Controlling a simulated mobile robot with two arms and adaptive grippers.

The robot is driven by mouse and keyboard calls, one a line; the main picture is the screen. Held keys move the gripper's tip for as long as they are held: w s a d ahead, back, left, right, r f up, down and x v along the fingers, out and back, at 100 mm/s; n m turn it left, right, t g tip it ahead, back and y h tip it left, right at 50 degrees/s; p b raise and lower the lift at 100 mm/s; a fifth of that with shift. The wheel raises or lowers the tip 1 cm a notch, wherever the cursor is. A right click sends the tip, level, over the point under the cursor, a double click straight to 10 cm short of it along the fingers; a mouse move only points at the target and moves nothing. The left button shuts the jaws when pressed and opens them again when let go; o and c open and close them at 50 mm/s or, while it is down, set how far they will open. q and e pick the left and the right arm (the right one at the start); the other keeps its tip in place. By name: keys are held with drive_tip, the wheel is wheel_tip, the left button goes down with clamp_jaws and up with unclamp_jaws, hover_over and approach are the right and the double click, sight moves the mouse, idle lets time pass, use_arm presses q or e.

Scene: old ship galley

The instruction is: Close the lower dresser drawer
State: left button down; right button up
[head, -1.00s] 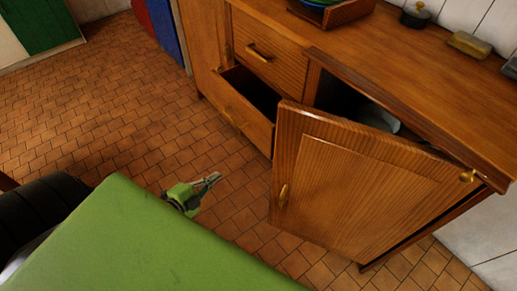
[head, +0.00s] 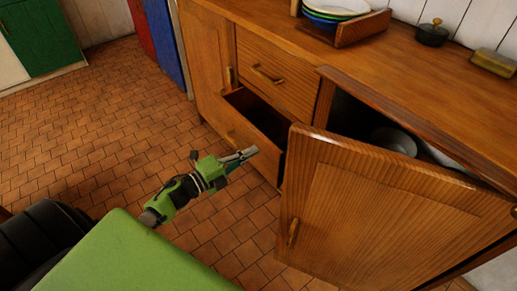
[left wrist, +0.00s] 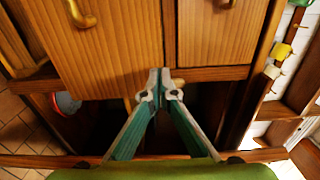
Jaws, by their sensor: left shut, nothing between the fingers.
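The dresser's lower drawer (head: 216,118) is pulled partway open in the head view, its dark inside showing behind the wooden front. A brass handle (head: 232,138) sits on that front. My left gripper (head: 250,153) is shut and empty, its fingertips overlapping the drawer front near its right part in the picture. I cannot tell whether they touch it. In the left wrist view the shut fingertips (left wrist: 162,90) point at wooden panels, with a dark opening around and below them. My right gripper is out of view.
The cabinet door (head: 390,205) right of the drawer stands open, with pale dishes inside. The upper drawer (head: 275,75) is shut. A plate rack (head: 362,29) and a dark pot (head: 432,35) stand on top. Tiled floor (head: 90,125) at the left is clear.

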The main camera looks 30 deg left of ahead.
sight(266, 144)
use_arm(q)
drive_tip(key=x, duration=0.3)
drive_tip(key=shift+w, duration=0.15)
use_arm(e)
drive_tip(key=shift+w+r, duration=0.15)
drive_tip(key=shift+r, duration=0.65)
use_arm(q)
drive_tip(key=shift+w+d, duration=0.1)
drive_tip(key=shift+w, duration=0.2)
drive_tip(key=b+x, duration=0.2)
drive_tip(key=x, duration=0.6)
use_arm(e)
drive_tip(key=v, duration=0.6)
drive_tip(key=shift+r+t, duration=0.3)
use_arm(q)
drive_tip(key=shift+w, duration=0.15)
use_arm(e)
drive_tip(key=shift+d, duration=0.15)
